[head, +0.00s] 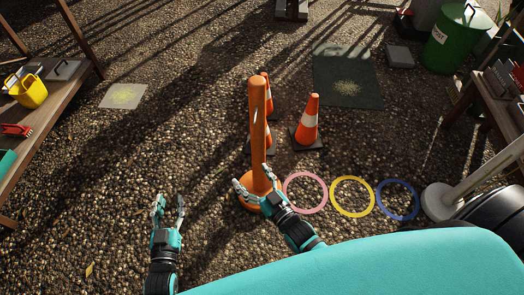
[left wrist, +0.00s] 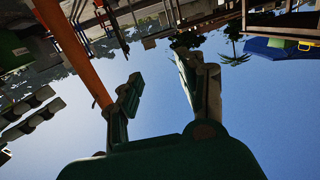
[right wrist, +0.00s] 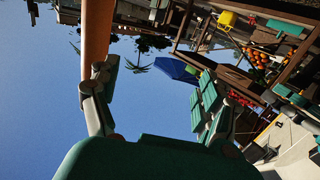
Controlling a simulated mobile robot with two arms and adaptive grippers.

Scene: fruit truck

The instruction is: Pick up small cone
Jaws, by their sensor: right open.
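An orange cone with a white band (head: 307,122) stands upright on a dark base, right of a tall orange post (head: 258,120). Two more orange cones stand behind the post, the far one (head: 267,100) and a nearer one (head: 269,138), both partly hidden by it. I cannot tell which cone is the small one. My right gripper (head: 253,178) is open and empty at the lower part of the post, nearer to me than the cones. My left gripper (head: 169,205) is open and empty over the gravel, left of the post.
Pink (head: 286,193), yellow (head: 333,196) and blue (head: 380,198) rings lie right of the post's round orange base (head: 245,204). A wooden table (head: 62,93) stands at left. A green bin (head: 450,45) stands at upper right. Gravel left of the post is mostly clear.

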